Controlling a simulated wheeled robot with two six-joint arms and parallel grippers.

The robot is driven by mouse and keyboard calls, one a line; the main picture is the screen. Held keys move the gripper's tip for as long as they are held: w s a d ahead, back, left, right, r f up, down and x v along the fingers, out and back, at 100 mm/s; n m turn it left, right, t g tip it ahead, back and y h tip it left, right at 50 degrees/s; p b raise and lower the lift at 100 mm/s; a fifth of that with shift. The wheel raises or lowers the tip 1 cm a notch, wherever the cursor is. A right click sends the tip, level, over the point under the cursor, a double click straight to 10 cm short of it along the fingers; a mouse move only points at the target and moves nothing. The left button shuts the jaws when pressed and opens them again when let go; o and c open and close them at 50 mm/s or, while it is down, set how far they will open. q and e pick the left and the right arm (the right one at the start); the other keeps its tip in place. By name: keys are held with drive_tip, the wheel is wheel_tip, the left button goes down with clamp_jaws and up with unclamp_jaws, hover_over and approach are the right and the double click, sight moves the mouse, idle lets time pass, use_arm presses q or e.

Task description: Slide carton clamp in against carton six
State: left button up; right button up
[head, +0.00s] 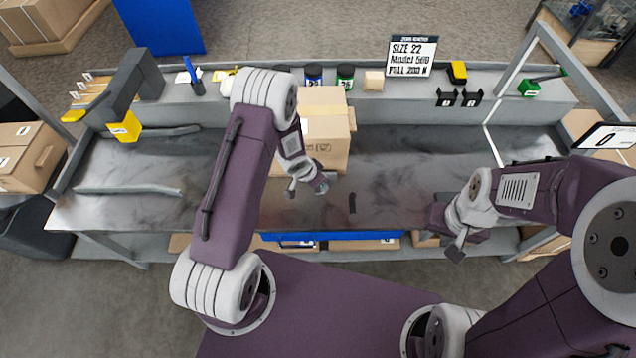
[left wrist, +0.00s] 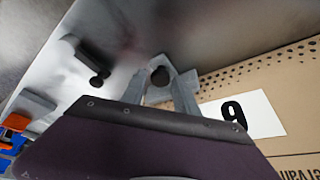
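Carton six appears to be the brown carton (head: 335,160) on the bench behind my left gripper. In the left wrist view its perforated side (left wrist: 305,150) carries a white label (left wrist: 262,118) whose figure looks like a 9, possibly a 6 seen upside down. My left gripper (head: 306,186) is low over the bench in front of the carton, fingers apart. In the left wrist view a black round knob (left wrist: 160,77), probably the carton clamp's, shows between the grey fingers; I cannot see contact. The clamp's body is mostly hidden. My right gripper (head: 457,240) hangs near the bench's front edge, away from the carton; its finger gap is unclear.
A grey piece with a dark knob (left wrist: 97,80) lies left of the fingers in the left wrist view. A short dark strip (head: 352,202) marks the bench right of my left gripper. The rear shelf holds jars (head: 345,77) and a sign (head: 412,55). The bench's right half is mostly clear.

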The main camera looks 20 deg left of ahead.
use_arm(q)
clamp_jaws()
idle(1.3)
